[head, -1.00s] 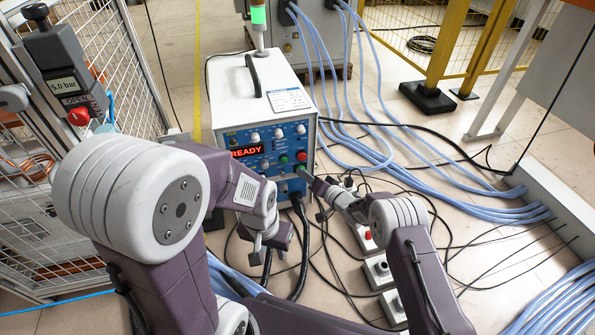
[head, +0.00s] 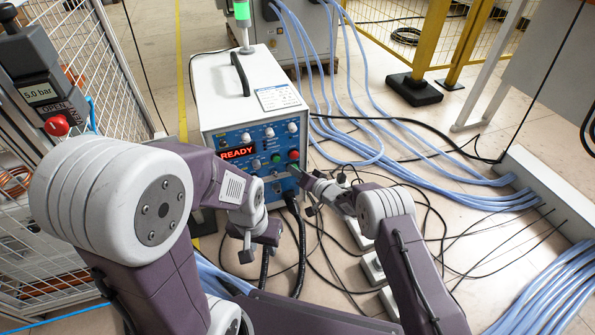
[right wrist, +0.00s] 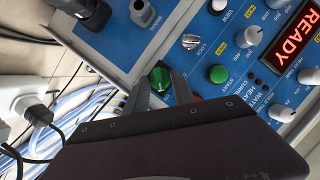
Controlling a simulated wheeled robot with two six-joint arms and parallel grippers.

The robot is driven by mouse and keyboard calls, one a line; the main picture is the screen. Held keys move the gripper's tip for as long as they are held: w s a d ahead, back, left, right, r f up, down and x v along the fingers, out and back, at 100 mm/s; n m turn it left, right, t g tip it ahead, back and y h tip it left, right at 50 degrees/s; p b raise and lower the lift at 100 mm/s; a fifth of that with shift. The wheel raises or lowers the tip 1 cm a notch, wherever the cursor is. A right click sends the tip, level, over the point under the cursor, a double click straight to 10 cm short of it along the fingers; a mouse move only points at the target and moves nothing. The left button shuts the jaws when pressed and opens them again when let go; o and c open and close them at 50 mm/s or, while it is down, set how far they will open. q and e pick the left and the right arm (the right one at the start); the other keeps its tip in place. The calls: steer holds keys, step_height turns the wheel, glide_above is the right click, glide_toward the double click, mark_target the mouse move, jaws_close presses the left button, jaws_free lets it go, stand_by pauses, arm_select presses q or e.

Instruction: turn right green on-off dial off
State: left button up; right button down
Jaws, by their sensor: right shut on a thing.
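The blue-fronted induction heater (head: 250,95) stands ahead in the head view, its red READY display (head: 237,153) lit. The green on-off dial (right wrist: 159,78) shows in the right wrist view at the panel's lower edge, its pointer ridge seen between the fingers. My right gripper (right wrist: 160,88) is shut on this dial, one finger on each side. In the head view my right gripper (head: 296,171) reaches the panel's lower right corner and mostly hides the dial. My left gripper (head: 247,250) hangs in front of the heater, apart from it; its finger gap is unclear.
A round green start button (right wrist: 217,74) and a metal key switch (right wrist: 191,41) sit close to the dial. A black cable (head: 299,245) hangs from the heater front. Blue hoses (head: 400,172) and white socket boxes (head: 373,269) lie on the floor at right.

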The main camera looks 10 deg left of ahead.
steer(key=shift+s+a+n+t+h+p, duration=0.15)
steer(key=shift+n+t+h+p, duration=0.7)
steer(key=shift+n, duration=1.1)
steer(key=shift+s+a+n+t+h+p, duration=0.1)
steer(key=shift+a+n+t+h+p, duration=0.35)
steer(key=shift+n+h, duration=1.2)
steer(key=shift+s+d+n+t+h+p, duration=0.1)
steer(key=shift+n+t+h+p, duration=0.5)
steer(key=shift+n, duration=1.7)
steer(key=shift+t, duration=0.5)
steer(key=c, duration=1.1)
jaws_free()
